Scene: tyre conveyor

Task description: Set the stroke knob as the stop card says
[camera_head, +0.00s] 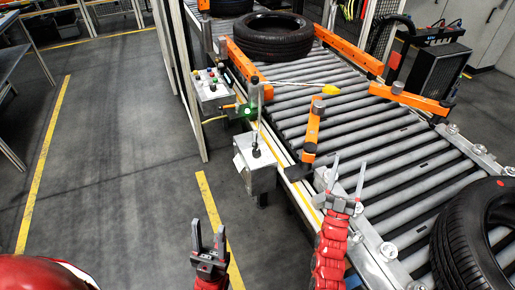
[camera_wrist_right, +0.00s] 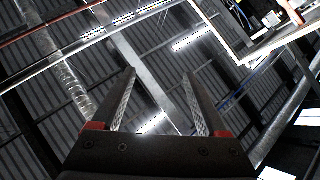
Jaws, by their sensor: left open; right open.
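A grey box (camera_head: 255,165) stands beside the conveyor's near left edge, with a small dark knob or lever (camera_head: 256,153) on top. I cannot tell if this is the stroke knob, nor read its setting. No stop card can be made out. My left gripper (camera_head: 208,227) is open and empty, low in the head view, below and left of the grey box. My right gripper (camera_head: 349,163) is open and empty, pointing up over the conveyor's edge, right of the box. In the right wrist view its open fingers (camera_wrist_right: 158,74) frame only the ceiling.
The roller conveyor (camera_head: 385,154) carries a tyre (camera_head: 272,36) at the back and another (camera_head: 470,250) at front right. Orange guide bars (camera_head: 348,52) and an orange stop arm (camera_head: 313,128) stand over it. A button panel (camera_head: 211,90) is beyond the box. The left floor is clear.

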